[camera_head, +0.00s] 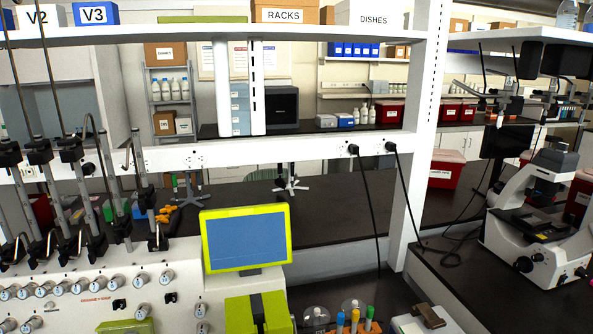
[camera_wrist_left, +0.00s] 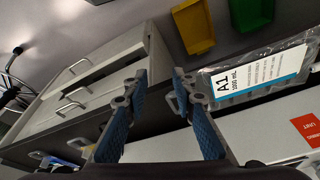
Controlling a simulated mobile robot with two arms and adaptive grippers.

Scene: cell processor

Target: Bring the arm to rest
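My left gripper (camera_wrist_left: 158,88) shows in the left wrist view with its two blue-padded fingers spread apart. Nothing is seen between the fingers. A clear bag with a white and blue A1 1000 mL label (camera_wrist_left: 258,74) lies just right of the right finger; I cannot tell whether they touch. Neither arm nor gripper shows in the head view, and my right gripper is in no view.
In the head view, the cell processor (camera_head: 100,290) with its yellow-framed screen (camera_head: 245,240) fills the lower left. A microscope (camera_head: 530,225) stands on the right bench. In the wrist view are a white drawer cabinet (camera_wrist_left: 100,72), yellow bin (camera_wrist_left: 194,26) and green bin (camera_wrist_left: 252,12).

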